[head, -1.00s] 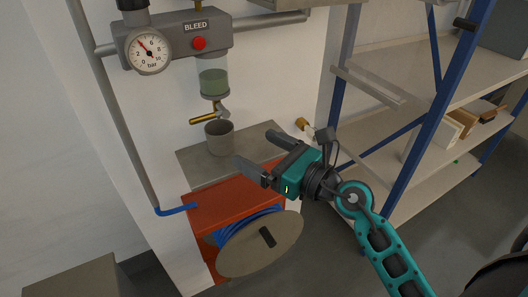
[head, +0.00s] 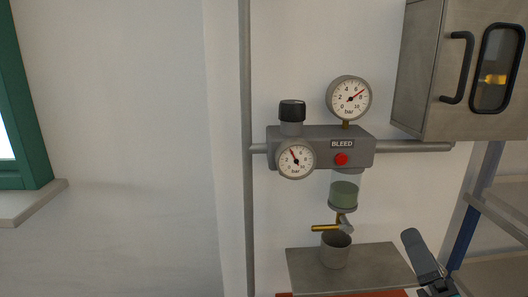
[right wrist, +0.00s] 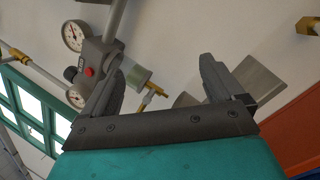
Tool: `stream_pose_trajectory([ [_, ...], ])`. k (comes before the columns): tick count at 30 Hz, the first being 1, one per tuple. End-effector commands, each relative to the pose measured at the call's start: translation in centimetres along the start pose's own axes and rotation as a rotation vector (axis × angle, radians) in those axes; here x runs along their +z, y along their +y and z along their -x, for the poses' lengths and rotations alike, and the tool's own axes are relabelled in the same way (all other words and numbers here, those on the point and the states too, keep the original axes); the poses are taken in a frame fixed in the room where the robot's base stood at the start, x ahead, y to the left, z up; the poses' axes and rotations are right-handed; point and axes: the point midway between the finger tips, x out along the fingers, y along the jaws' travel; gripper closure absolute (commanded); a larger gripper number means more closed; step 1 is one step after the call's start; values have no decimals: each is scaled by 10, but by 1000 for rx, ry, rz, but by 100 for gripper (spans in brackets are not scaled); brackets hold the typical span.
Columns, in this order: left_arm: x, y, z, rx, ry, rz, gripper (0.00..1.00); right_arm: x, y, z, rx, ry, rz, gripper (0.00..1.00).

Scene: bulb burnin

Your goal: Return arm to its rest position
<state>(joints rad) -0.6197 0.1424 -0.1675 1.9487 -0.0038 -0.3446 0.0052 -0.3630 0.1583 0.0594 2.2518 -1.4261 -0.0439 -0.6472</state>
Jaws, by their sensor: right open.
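My right gripper (head: 427,258) shows only in part at the bottom right of the head view, in front of the right end of the grey ledge (head: 305,276). In the right wrist view its two fingers (right wrist: 166,78) are spread apart with nothing between them. It is apart from the grey cup (head: 335,250), which stands upright on the ledge below the brass-levered drain (head: 327,228) and the bowl of green liquid (head: 344,195). My left gripper is not in view.
The grey BLEED unit (head: 318,146) with a red button (head: 341,159), black knob (head: 292,110) and two gauges is on the wall. A grey cabinet (head: 425,70) hangs at upper right. A blue shelf post (head: 466,235) stands below it. The left wall is bare beside a green window frame (head: 20,110).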

Motion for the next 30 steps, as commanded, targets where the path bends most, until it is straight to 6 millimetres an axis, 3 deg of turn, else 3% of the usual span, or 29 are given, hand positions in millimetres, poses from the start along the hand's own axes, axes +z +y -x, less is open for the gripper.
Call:
stream_pose_trajectory([
  [3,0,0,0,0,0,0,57,19,-26,16,-170,-161,-365,6],
  [6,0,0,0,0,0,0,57,19,-56,36,-348,-282,-665,6],
  [8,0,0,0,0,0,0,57,11,-74,53,-470,-349,-833,6],
  [13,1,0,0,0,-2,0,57,-34,-109,111,-858,-499,-1229,6],
  [20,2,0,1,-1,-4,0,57,-88,-110,175,-1266,-599,-1473,6],
  [30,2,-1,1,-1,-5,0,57,-137,-80,248,-1733,-656,-1583,6],
])
